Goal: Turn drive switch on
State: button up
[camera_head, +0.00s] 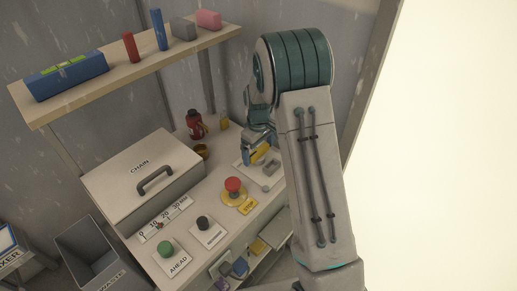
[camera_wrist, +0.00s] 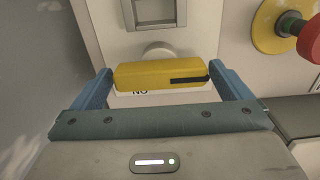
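My gripper (camera_head: 257,150) is over the far right of the bench, with its blue fingers (camera_wrist: 160,82) pointing at a white panel (camera_wrist: 205,30). A yellow block (camera_wrist: 160,75) with a black stripe spans between the fingers, which meet its two ends. It also shows in the head view (camera_head: 255,156). Just beyond it on the panel are a round pale knob (camera_wrist: 157,48) and a grey framed switch (camera_wrist: 155,14), cut off by the top edge. The block hides most of a label reading "NO". No readable label names the drive switch, and its setting cannot be told.
A red button (camera_head: 233,184) on a yellow base is close by; it shows at right in the wrist view (camera_wrist: 308,40). A green AHEAD button (camera_head: 165,247), a black button (camera_head: 204,222) and the CHAIN box (camera_head: 143,165) are nearer. A shelf (camera_head: 120,78) hangs above.

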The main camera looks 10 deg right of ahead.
jog(key=c, duration=0.7)
jog(key=shift+o, duration=0.3)
jog(key=shift+m, duration=0.3)
jog(key=m+b, duration=0.1)
jog(key=m, duration=0.1)
jog(key=shift+m, duration=0.3)
jog(key=m, duration=0.3)
jog(key=shift+m+b, duration=0.3)
jog(key=m, duration=1.1)
jog(key=o, duration=0.8)
